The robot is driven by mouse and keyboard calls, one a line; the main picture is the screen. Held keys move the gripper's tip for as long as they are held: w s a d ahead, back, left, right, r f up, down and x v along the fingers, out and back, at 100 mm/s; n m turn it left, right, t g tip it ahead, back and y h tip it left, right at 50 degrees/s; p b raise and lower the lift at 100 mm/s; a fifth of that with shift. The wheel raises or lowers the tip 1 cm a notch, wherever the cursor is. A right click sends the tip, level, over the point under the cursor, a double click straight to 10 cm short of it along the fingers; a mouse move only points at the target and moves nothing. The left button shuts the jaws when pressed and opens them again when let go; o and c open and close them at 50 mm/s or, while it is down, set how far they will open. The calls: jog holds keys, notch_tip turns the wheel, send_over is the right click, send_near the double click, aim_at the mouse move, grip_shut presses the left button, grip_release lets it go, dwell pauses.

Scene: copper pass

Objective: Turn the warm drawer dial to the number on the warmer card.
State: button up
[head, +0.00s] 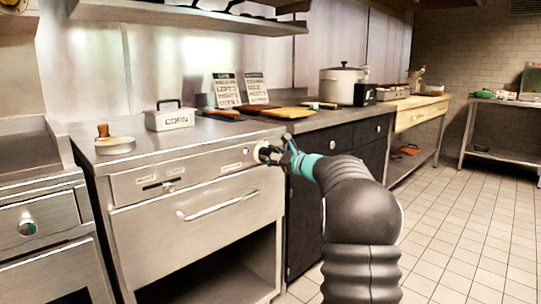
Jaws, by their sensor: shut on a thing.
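The warm drawer dial (261,151) is a small round pale knob at the right end of the steel warmer's front panel. My gripper (268,154) is shut on the dial, and its dark fingers cover much of it. The dial's numbers and pointer cannot be read. Two printed cards stand on the counter behind: a left card (226,90) and a right card (255,89). Their small print is not legible, so I cannot tell which is the warmer card. The warm drawer (150,232) below the panel is shut, with a long bar handle (217,205).
A large pot (342,84) stands farther back. Dark cabinets (306,215) adjoin the warmer. The tiled floor (455,220) at right is clear.

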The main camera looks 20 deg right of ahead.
jog(key=o, duration=1.1)
jog(key=shift+o, duration=0.2)
jog(key=v, duration=1.2)
